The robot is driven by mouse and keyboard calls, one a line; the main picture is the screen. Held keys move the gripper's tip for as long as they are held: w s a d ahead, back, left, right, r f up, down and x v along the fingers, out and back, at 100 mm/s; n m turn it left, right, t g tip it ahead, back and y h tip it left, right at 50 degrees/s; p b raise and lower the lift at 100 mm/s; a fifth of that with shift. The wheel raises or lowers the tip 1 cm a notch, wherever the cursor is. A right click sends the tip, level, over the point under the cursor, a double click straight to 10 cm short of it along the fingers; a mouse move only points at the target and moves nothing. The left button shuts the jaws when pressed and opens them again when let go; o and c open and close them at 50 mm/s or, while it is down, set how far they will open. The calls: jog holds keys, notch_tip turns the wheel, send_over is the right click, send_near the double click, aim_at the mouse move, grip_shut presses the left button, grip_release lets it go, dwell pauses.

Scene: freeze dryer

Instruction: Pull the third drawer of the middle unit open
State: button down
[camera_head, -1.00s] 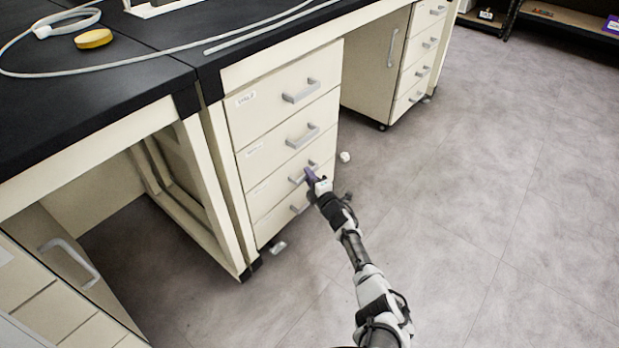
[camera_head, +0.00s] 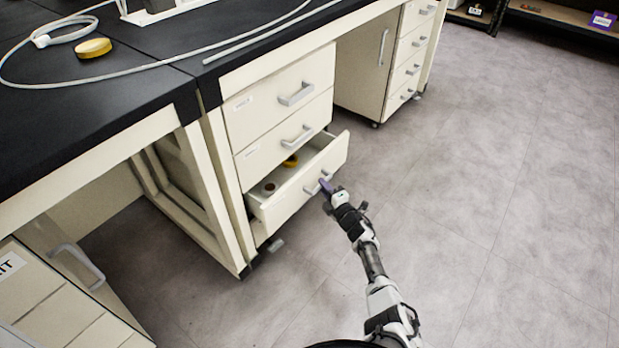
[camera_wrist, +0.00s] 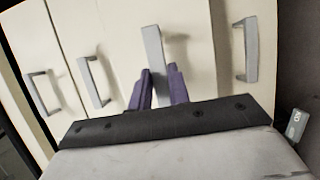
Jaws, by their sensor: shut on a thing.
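The middle drawer unit (camera_head: 250,135) is cream-coloured with grey bar handles, under the black bench top. Its third drawer (camera_head: 300,184) stands partly open, pulled out toward the lower right. A yellow roll and a small dark round item lie inside it. My gripper (camera_head: 325,187) is at the front of this drawer, shut on its handle (camera_head: 313,185). In the wrist view, the purple fingers of my gripper (camera_wrist: 162,88) are on both sides of the grey handle (camera_wrist: 154,52). The drawers above are shut. The fourth drawer is mostly hidden below the open one.
The bench top (camera_head: 100,90) carries a yellow tape roll (camera_head: 93,48) and a pale hose. Another drawer unit (camera_head: 408,60) stands behind to the right. A cabinet (camera_head: 60,290) is at the lower left. The grey floor (camera_head: 470,200) right of my arm is clear.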

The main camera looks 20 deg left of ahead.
jog(key=s+d+p, duration=0.2)
jog(key=s+d, duration=0.1)
jog(key=d, duration=0.7)
jog(key=s+d+p, duration=0.3)
jog(key=s+d, duration=0.1)
jog(key=d, duration=0.6)
jog(key=shift+s+d, duration=0.15)
jog(key=shift+s, duration=0.05)
jog(key=c, duration=1.3)
grip_release()
